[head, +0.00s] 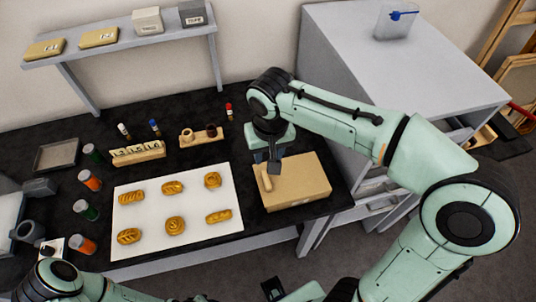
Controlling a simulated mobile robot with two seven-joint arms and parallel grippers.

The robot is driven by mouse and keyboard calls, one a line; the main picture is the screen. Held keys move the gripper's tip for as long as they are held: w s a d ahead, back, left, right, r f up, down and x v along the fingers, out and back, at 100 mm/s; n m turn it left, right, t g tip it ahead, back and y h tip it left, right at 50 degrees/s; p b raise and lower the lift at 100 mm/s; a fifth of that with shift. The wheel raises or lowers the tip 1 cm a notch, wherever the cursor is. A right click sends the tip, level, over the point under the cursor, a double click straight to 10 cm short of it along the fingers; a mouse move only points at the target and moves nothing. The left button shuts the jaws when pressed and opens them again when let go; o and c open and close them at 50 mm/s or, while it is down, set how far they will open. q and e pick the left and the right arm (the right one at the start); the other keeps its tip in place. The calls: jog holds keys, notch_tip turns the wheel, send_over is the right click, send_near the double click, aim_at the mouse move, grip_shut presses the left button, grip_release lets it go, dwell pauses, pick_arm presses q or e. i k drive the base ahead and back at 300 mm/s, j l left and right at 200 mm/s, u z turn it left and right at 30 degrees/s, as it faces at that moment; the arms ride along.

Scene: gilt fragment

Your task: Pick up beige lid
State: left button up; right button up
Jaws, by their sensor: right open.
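A beige box-shaped piece (305,184) with a flat top lies at the right end of the dark table. A pale rounded bar, like a handle, stands out near its left end; I take its top to be the beige lid, though no seam shows clearly. My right gripper (273,167) points down over the left part of this top, close to the bar. It is open, and nothing shows between its fingers; whether it touches the bar is unclear. Dark fingers of what looks like my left gripper (272,288) show at the bottom edge, mostly cut off.
A white board (150,222) with several gold ornaments lies left of the box. Behind it are a block of numbered tiles (138,152) and a wooden holder (201,137). Several capped jars line the left. A grey cabinet (400,60) with open drawers stands close on the right.

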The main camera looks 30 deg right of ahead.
aim_at(303, 176)
jog(key=k, duration=1)
